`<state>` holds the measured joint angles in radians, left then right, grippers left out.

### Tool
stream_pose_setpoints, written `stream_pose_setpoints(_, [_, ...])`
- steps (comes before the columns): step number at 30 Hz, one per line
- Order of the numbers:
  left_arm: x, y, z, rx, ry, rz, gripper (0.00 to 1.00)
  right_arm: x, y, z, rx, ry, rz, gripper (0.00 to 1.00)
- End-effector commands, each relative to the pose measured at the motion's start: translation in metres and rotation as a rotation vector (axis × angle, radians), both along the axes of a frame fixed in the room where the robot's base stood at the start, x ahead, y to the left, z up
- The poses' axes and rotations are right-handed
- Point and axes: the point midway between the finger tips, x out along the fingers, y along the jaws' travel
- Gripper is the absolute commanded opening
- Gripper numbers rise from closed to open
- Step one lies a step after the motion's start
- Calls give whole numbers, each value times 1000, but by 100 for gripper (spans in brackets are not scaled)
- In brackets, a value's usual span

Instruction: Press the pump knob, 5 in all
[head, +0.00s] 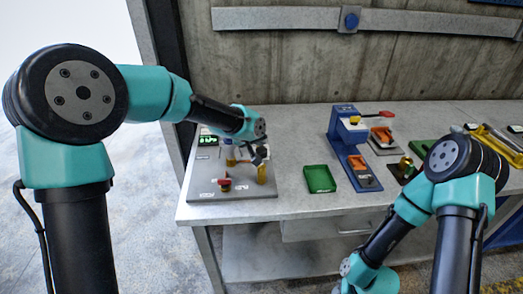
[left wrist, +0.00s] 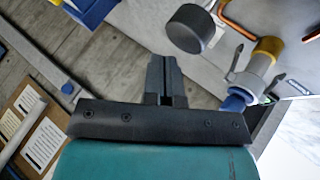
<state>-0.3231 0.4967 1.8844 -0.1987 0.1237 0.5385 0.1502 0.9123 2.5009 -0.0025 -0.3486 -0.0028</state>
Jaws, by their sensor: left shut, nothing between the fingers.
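The panel (head: 200,178) at the left of the bench carries yellow fittings (head: 262,172), a red knob (head: 224,184) and a small green-lit display (head: 208,140). My left gripper (head: 260,156) is over the panel, beside the yellow fittings. In the left wrist view its fingers (left wrist: 166,78) are shut and empty. A dark round knob (left wrist: 190,28) lies just beyond the fingertips there, apart from them in the picture. I cannot tell which knob is the pump knob. My right arm is at the lower right, but its fingers do not show.
A green tray (head: 319,179) sits right of the panel. A blue device (head: 347,150) with a red-tipped handle stands farther right. In the left wrist view, a yellow and grey fitting with a blue end (left wrist: 262,62) is close to the gripper's right side.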

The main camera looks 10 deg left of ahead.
Motion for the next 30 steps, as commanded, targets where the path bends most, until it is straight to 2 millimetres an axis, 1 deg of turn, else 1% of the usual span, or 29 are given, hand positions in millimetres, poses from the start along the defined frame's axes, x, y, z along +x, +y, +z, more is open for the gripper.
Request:
stream_pose_setpoints(6, [0,0,-1,0,0,0,0,0,0,0,0,0,0,43])
stream_pose_setpoints(15, [0,0,-9,1,1,0,0,0,0,0,0,0,0,43])
stream_pose_setpoints(30, [0,0,-10,0,0,0,0,0,0,0,0,0,0,43])
